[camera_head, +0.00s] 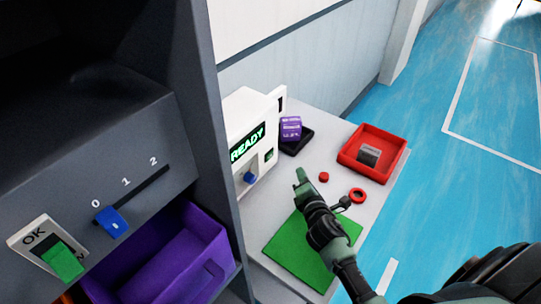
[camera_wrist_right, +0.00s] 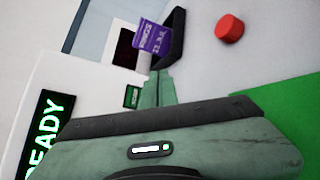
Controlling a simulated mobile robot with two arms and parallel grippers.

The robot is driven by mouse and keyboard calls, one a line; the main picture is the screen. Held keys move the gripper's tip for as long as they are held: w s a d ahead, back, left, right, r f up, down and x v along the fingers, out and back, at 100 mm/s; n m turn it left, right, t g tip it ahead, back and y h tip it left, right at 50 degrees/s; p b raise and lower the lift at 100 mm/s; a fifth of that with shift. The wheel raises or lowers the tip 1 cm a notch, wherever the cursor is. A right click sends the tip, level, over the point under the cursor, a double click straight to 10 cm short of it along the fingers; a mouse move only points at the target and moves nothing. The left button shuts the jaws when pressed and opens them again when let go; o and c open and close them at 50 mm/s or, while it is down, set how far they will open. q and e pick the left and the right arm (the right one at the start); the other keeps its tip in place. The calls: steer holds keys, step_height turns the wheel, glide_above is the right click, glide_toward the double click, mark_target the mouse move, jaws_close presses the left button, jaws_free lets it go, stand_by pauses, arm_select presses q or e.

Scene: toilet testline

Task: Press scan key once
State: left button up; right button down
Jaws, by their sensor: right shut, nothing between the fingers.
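A white device (camera_head: 240,120) with a lit green "READY" display (camera_head: 247,143) stands on the light bench. Its front has a small dark green key (camera_head: 269,155) and a blue knob (camera_head: 250,178); no "scan" label is legible. In the right wrist view the key (camera_wrist_right: 132,97) lies just left of the fingertips, and the display (camera_wrist_right: 45,135) is at lower left. My right gripper (camera_head: 300,178) is shut and empty, above the bench in front of the device, seemingly apart from the key. My left gripper is not in view.
A red tray (camera_head: 388,137) holds a grey block (camera_head: 369,154). A red button (camera_head: 323,177), red ring (camera_head: 358,195) and green mat (camera_head: 285,250) are nearby. A dark cabinet (camera_head: 195,60) stands at left.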

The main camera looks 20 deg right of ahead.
mark_target(270, 156)
steer(key=w+a, duration=0.1)
steer(key=w+b, duration=0.1)
steer(key=w, duration=0.1)
steer(key=shift+a, duration=0.4)
steer(key=w, duration=0.1)
steer(key=w+a, duration=0.1)
steer(key=w, duration=0.1)
steer(key=shift+a+b, duration=0.3)
steer(key=shift+b, duration=0.1)
steer(key=shift+w+a, duration=0.4)
steer(key=shift+w, duration=0.15)
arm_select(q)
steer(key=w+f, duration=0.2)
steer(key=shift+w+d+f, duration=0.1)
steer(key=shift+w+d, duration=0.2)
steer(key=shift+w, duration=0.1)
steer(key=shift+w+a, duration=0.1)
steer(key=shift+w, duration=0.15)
arm_select(e)
steer(key=shift+w, duration=0.15)
steer(key=shift+w+a, duration=0.25)
steer(key=shift+w, duration=0.05)
